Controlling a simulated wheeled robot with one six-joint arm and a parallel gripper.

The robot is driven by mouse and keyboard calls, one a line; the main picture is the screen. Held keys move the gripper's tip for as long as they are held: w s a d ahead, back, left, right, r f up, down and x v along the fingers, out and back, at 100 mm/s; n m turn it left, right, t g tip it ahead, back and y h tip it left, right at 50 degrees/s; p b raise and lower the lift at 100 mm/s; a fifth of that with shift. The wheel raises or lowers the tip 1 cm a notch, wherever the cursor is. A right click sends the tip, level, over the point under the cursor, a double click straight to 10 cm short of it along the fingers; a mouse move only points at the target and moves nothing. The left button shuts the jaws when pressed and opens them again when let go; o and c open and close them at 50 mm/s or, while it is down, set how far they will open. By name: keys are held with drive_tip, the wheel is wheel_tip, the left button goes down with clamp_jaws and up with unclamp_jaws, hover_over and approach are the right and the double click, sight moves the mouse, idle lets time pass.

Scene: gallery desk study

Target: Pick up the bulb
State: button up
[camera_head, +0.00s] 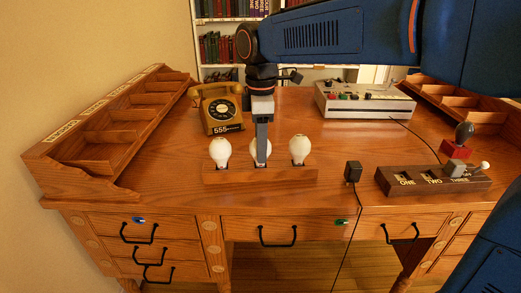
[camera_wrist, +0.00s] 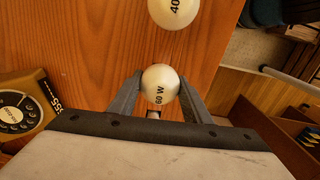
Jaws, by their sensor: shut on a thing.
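Three white bulbs stand in a row in a wooden holder (camera_head: 235,177) on the desk: a left one (camera_head: 220,152), a middle one (camera_head: 269,149) and a right one (camera_head: 299,149). My gripper (camera_head: 262,158) comes down from above and its grey fingers partly hide the middle bulb in the head view. In the wrist view, my gripper (camera_wrist: 161,80) is shut on this bulb (camera_wrist: 160,85), which is marked 60 W and sits between the fingers. Another bulb (camera_wrist: 174,12), marked 40, shows beyond it. I cannot tell whether the held bulb is clear of the holder.
A yellow rotary telephone (camera_head: 221,110) stands behind left. A grey device (camera_head: 365,104) is at the back right. A black plug adapter (camera_head: 353,172) and a slotted wooden block (camera_head: 435,181) stand right of the bulbs. Wooden pigeonholes (camera_head: 112,125) line the left side. The desk left of the holder is clear.

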drive_tip(key=shift+r, duration=0.1)
wheel_tip(320, 180, up, 9)
drive_tip(key=shift+r, duration=0.4)
